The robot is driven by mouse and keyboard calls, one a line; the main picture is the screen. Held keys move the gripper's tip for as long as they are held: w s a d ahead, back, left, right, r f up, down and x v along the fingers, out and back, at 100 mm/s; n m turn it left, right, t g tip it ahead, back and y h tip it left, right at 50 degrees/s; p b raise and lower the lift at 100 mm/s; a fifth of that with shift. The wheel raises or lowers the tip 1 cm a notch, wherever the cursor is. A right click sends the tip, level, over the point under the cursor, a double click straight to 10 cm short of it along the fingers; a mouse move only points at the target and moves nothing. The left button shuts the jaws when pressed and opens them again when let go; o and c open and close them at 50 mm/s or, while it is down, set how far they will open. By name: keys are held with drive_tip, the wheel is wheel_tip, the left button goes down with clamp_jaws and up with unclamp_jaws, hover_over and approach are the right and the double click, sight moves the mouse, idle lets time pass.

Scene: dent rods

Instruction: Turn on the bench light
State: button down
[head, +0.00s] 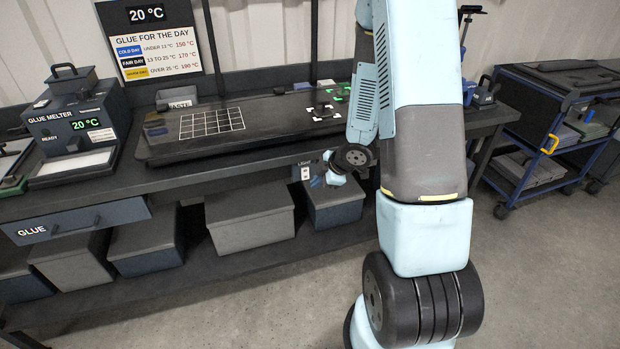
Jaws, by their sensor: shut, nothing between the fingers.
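The light switch (305,173) is a small white plate under a "LIGHT" label on the front edge of the workbench (215,172). Whether it is on or off is too small to tell. My gripper (320,180) is at the bench front, just right of the switch and very close to it. It is small in the picture and partly hidden by my wrist; the fingers look shut and empty. I cannot tell whether it touches the switch. The bench lamp itself does not show clearly.
A glue melter (75,125) stands at the left on the bench. A dark board with a white grid (212,123) lies in the middle. Grey bins (250,217) fill the shelf below. A blue trolley (550,130) stands at the right. The floor in front is clear.

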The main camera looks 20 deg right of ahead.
sight(305, 173)
drive_tip(key=shift+w+a+f, duration=0.1)
drive_tip(key=shift+w+f, duration=0.2)
drive_tip(key=shift+w, duration=0.5)
drive_tip(key=shift+w+a+f, duration=0.1)
drive_tip(key=shift+w+f, duration=0.25)
drive_tip(key=shift+w, duration=0.4)
drive_tip(key=shift+w+a+f, duration=0.1)
drive_tip(key=shift+w+f, duration=0.2)
drive_tip(key=shift+w, duration=0.5)
